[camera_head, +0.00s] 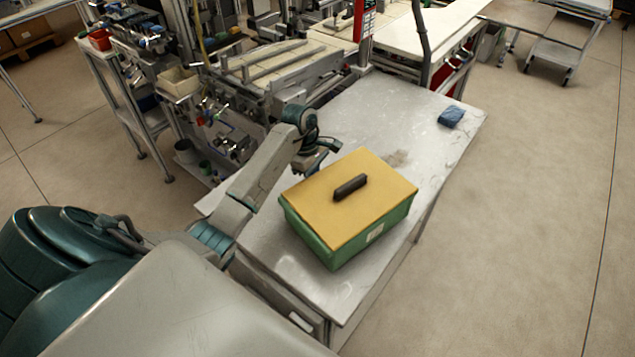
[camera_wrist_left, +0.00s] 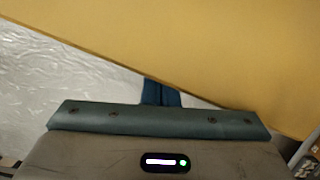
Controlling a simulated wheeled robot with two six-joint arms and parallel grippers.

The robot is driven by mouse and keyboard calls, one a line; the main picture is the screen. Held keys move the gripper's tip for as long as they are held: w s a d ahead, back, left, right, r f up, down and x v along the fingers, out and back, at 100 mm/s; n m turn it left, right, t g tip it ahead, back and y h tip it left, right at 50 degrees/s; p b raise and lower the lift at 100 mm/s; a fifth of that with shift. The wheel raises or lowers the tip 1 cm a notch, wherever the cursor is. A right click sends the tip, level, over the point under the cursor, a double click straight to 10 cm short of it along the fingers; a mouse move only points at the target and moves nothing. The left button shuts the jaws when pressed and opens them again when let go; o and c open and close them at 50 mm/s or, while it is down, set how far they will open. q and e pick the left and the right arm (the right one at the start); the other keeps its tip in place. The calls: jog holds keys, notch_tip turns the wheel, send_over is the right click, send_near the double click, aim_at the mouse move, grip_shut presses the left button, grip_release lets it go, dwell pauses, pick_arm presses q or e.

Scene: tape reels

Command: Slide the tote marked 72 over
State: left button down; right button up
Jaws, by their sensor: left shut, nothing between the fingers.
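A green tote (camera_head: 318,246) with a yellow lid and a dark handle on top stands on the metal table. A small pale label shows on its front right side, but I cannot read a number on it. My left gripper (camera_head: 318,172) is at the tote's far left side, low by the lid's edge, partly hidden behind my wrist. In the left wrist view its blue fingers (camera_wrist_left: 161,93) are together and empty. The yellow lid (camera_wrist_left: 200,50) fills much of that view, close to the fingertips. I cannot tell whether they touch the tote. My right gripper is not in view.
The metal table (camera_head: 365,110) has free room behind the tote and a narrow strip in front. A blue folded cloth (camera_head: 452,116) lies near its far right edge. Machinery (camera_head: 275,60) borders the table's left. Open floor lies to the right.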

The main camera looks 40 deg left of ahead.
pick_arm(q)
jog(key=shift+r, duration=0.1)
jog(key=shift+a, duration=0.3)
jog(key=shift+s+a+f+b, duration=0.1)
jog(key=shift+a+f+b, duration=0.1)
jog(key=shift+a, duration=0.3)
jog(key=shift+a+f+b, duration=0.1)
jog(key=shift+a+b, duration=0.05)
jog(key=shift+a, duration=0.35)
jog(key=shift+a+r+b, duration=0.2)
jog(key=shift+a+b, duration=0.2)
jog(key=shift+a, duration=0.15)
jog(key=shift+a+r+b, duration=0.15)
jog(key=shift+a+b, duration=0.25)
jog(key=shift+a, duration=0.15)
jog(key=p+v, duration=0.2)
jog(key=v, duration=0.7)
jog(key=shift+r, duration=0.35)
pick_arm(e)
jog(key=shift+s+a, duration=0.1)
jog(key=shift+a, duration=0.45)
pick_arm(q)
jog(key=shift+a+f, duration=0.1)
jog(key=shift+f, duration=0.05)
